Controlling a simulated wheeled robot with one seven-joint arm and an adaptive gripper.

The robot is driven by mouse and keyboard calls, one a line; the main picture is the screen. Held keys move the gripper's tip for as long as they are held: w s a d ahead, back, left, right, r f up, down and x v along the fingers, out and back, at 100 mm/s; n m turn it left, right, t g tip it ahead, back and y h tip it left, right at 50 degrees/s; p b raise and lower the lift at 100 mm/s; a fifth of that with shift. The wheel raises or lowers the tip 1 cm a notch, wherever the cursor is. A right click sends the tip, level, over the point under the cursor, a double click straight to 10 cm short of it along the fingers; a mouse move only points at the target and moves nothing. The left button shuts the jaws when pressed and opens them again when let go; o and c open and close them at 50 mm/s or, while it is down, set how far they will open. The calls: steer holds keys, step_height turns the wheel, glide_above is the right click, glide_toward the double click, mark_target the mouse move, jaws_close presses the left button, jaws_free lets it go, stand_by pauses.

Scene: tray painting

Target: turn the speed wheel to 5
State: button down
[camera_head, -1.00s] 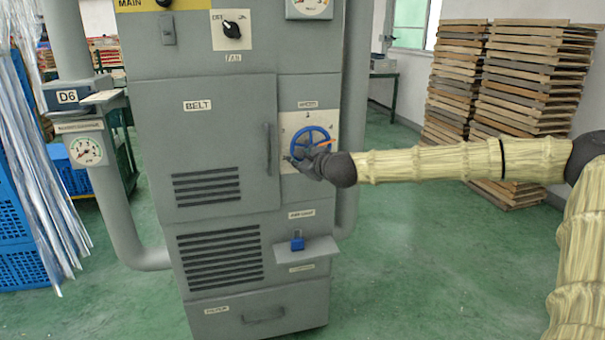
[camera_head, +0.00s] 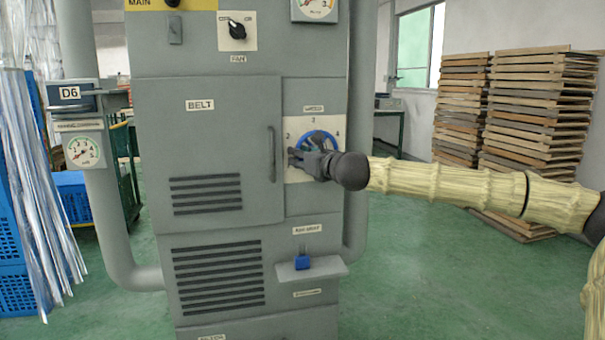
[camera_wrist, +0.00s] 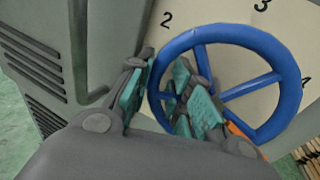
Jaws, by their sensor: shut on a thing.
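The blue speed wheel (camera_head: 319,134) is on a pale dial plate (camera_head: 292,125) on the grey machine's front. In the wrist view the wheel (camera_wrist: 292,75) fills the right half, with 2, 3 and 4 printed around it. The 5 is not visible; the gripper and wheel cover that part. My gripper (camera_head: 299,158) is at the wheel's left side. In the wrist view my gripper (camera_wrist: 163,98) has a teal pad on each side of the rim and is shut on it.
The BELT door (camera_head: 235,140) with its vertical handle (camera_head: 271,154) is just left of the wheel. Stacked wooden trays (camera_head: 540,110) stand at right. Green floor is open between them and the machine.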

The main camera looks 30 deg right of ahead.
steer(key=shift+a+f+m+b, duration=0.25)
steer(key=shift+m+b, duration=0.35)
steer(key=shift+b, duration=0.55)
steer(key=shift+r+t, duration=0.25)
steer(key=shift+t, duration=0.05)
steer(key=shift+r, duration=0.2)
steer(key=c, duration=1.5)
jaws_free()
steer(key=shift+a, duration=0.1)
steer(key=shift+o, duration=0.2)
steer(key=shift+a+r, duration=0.25)
steer(key=shift+a, duration=0.05)
steer(key=shift+d, duration=0.45)
steer(key=s+d, duration=0.1)
steer(key=s, duration=1)
steer(key=shift+s+d+f, duration=0.15)
steer(key=shift+s+d, duration=0.1)
steer(key=shift+s, duration=0.15)
